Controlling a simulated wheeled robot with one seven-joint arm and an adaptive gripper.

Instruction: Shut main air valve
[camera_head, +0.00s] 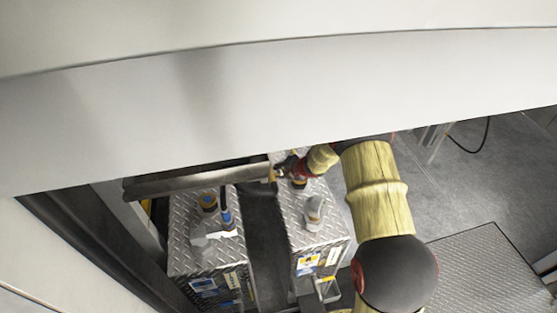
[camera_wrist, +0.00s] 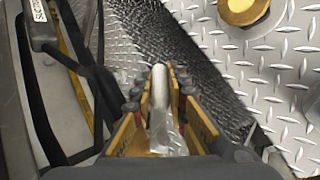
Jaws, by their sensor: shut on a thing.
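My gripper (camera_wrist: 158,88) is in the lower middle of the wrist view, with its yellow fingers closed on both sides of a slim silver handle (camera_wrist: 158,108). The handle points up and away between the fingers; I take it for the lever of the main air valve, but the valve body is hidden. In the head view my gripper (camera_head: 279,174) is small and partly hidden at the right end of a grey metal beam, above the gap between two tanks. The handle cannot be made out there.
Two diamond-plate tanks, left (camera_head: 190,262) and right (camera_head: 309,240), stand with a dark gap between them. The grey beam (camera_head: 190,180) crosses above the left one. A gold cap (camera_wrist: 243,10) and black hoses (camera_wrist: 98,85) flank my gripper. Open floor (camera_head: 465,190) lies right.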

